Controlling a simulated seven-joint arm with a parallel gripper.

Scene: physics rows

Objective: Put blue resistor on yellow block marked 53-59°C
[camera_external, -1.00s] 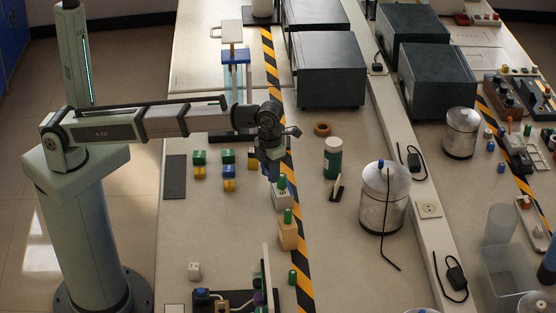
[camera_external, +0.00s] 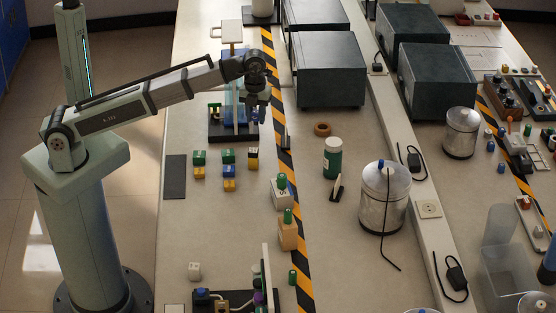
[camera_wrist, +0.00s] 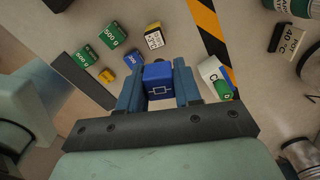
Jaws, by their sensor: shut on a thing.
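My gripper (camera_external: 255,103) is raised above the table near the striped tape. In the wrist view its fingers (camera_wrist: 158,85) are shut on the blue resistor (camera_wrist: 159,80), a blue block with a white rectangle symbol on its face. A yellow block with a white label (camera_wrist: 154,38) lies beyond the fingers, apart from the resistor; its printed text is too small to read surely. That block also shows in the external view (camera_external: 253,158), below the gripper, with a dark part at its top.
Green blocks (camera_external: 199,157) marked 500 g and small yellow and blue blocks (camera_external: 229,171) stand to the left. A white block with a green piece (camera_external: 281,193) and a tan block (camera_external: 288,235) stand nearer the camera. A dark-based stand (camera_external: 232,132) is behind.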

